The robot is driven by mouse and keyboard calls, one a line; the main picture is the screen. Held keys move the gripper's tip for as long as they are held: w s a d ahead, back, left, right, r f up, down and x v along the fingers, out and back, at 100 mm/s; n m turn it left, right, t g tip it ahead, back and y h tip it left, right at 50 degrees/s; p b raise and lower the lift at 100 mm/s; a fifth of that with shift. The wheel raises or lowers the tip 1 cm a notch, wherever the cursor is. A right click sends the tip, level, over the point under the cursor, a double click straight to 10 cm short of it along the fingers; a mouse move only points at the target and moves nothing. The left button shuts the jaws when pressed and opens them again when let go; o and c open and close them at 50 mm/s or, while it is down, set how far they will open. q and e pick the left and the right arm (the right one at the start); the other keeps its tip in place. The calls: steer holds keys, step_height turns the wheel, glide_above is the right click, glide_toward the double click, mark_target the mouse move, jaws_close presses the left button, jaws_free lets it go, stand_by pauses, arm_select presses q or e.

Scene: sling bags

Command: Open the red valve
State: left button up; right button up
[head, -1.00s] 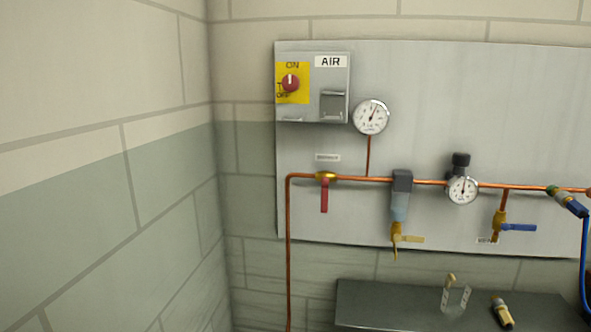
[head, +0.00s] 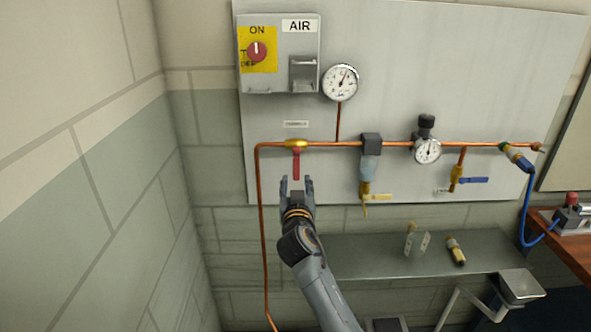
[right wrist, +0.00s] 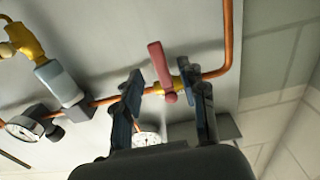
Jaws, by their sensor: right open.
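The red valve handle (head: 296,164) hangs straight down from its brass body (head: 296,143) on the copper pipe, at the left of the grey wall panel. My right gripper (head: 296,182) is open just below and in front of the handle, fingers pointing up. In the right wrist view, which looks turned over, the red handle (right wrist: 159,64) shows between and beyond the two spread fingers of the right gripper (right wrist: 166,98). I cannot tell whether a finger touches it. My left gripper is not in view.
The copper pipe (head: 340,143) runs along the panel with a filter (head: 370,165), a regulator gauge (head: 427,151) and a blue-handled valve (head: 472,180). A switch box (head: 278,55) sits above. A dark shelf (head: 385,255) carries small fittings. A brick wall stands close at left.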

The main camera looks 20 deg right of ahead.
mark_target(296, 173)
steer(key=shift+x, duration=3.05)
steer(key=shift+d, duration=0.1)
jaws_close()
